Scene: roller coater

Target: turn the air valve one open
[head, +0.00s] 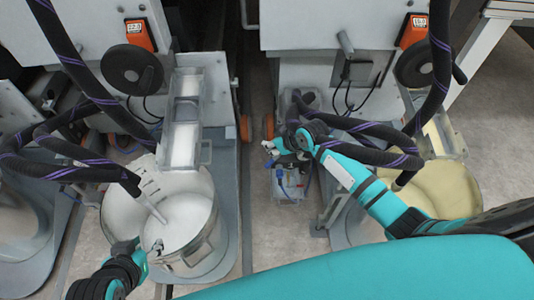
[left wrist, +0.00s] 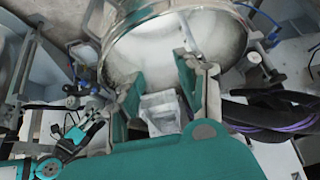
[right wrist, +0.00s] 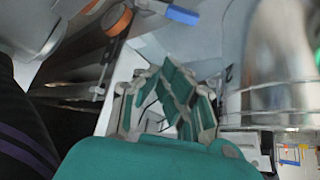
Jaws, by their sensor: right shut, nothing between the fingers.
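A blue handle (right wrist: 182,15), which looks like an air valve handle, shows at the top of the right wrist view. In the head view, blue parts (head: 283,187) sit on a small clear unit on the floor between the two machines; I cannot tell which is air valve one. My right gripper (head: 272,150) is above and beside that unit. Its fingers (right wrist: 178,95) are closed together and empty, apart from the blue handle. My left gripper (head: 148,257) is at the front rim of the left pot, with its fingers (left wrist: 160,90) spread and nothing between them.
The left metal pot (head: 207,243) holds white liquid, and the right pot (head: 455,190) holds cream liquid. Dark hoses (head: 60,170) with purple stripes hang around both machines. An orange wheel (head: 268,126) stands near the unit. Bare floor (head: 262,235) lies between the machines.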

